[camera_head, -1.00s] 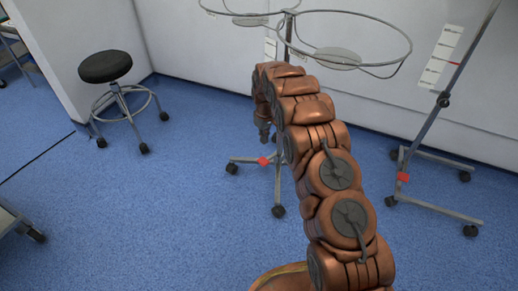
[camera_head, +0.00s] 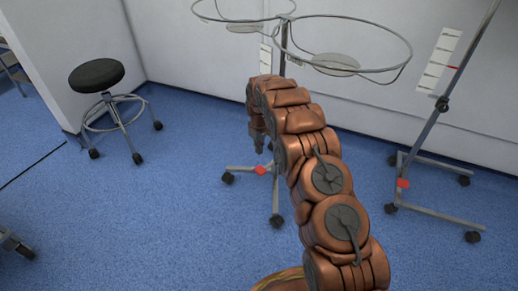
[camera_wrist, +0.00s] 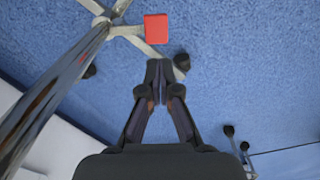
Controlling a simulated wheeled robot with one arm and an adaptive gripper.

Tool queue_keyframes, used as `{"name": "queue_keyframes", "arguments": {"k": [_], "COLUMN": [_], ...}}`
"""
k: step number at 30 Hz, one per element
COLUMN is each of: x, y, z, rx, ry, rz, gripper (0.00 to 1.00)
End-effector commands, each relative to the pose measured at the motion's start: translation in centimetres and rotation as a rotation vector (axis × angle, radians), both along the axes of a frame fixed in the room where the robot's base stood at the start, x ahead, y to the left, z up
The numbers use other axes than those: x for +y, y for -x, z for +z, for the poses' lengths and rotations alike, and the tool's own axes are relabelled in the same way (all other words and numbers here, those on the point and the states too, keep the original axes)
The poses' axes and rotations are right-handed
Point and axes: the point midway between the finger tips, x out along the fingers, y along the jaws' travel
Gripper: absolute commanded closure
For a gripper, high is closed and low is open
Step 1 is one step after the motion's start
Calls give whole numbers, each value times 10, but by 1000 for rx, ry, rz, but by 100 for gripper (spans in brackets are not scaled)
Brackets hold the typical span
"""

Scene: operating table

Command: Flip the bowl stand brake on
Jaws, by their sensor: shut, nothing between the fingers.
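The bowl stand has two wire rings (camera_head: 358,43) on a pole and a wheeled base (camera_head: 277,200). Its brake is a red tab (camera_head: 261,170) on a base leg in the head view. In the wrist view the red brake (camera_wrist: 156,28) lies beyond my fingertips and slightly left, on the grey leg (camera_wrist: 128,30). My gripper (camera_wrist: 160,66) is shut and empty, pointing down, with its tips apart from the brake in the picture. In the head view my gripper (camera_head: 258,145) hangs just above the brake. My arm hides part of the stand's pole and base.
A second wheeled stand (camera_head: 425,120) with its own red tab (camera_head: 403,183) stands at the right. A black stool (camera_head: 97,76) stands at the left. A white wall (camera_head: 190,45) is behind. Blue floor is open in front and left.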

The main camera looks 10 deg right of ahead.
Motion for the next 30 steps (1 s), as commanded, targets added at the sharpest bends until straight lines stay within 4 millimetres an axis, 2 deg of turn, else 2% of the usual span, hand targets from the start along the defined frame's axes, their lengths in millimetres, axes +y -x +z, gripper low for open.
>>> {"name": "queue_keyframes", "arguments": {"k": [1, 15, 21, 30], "x": [0, 1, 0, 0], "y": [0, 1, 0, 0], "z": [-12, -95, -111, -111], "rx": [1, 2, 0, 0], "ry": [0, 0, 0, 1], "rz": [0, 1, 1, 0], "gripper": [100, 100, 100, 100]}}
